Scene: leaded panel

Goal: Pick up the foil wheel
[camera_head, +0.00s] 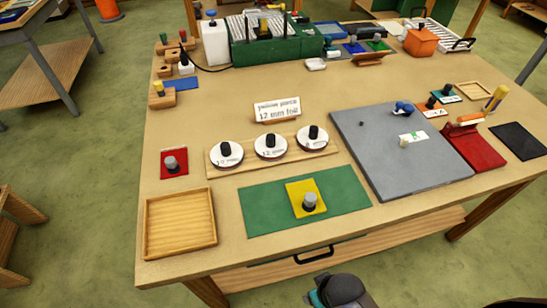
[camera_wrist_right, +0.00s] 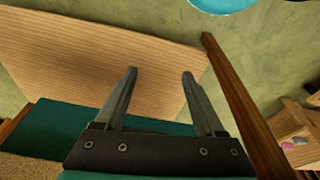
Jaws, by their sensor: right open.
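Three white foil wheels with black knobs stand on a wooden board in the middle of the table: a left wheel (camera_head: 226,154), a middle wheel (camera_head: 271,146) and a right wheel (camera_head: 312,138). The middle one seems marked 12; the other marks are hard to read. A white card (camera_head: 277,108) behind them reads "12 mm foil", its upper line seeming to say yellow piece. A yellow piece (camera_head: 305,197) with a grey knob lies on a green mat (camera_head: 347,187). My right gripper (camera_wrist_right: 158,75) is open and empty in the right wrist view, with no wheel there. My left gripper is not in view.
An empty wooden tray (camera_head: 181,256) is at the front left, near a red piece (camera_head: 174,162) with a knob. A grey board (camera_head: 385,150) with small items lies right of the wheels. A green rack (camera_head: 270,50) stands at the back. Bare tabletop surrounds the card.

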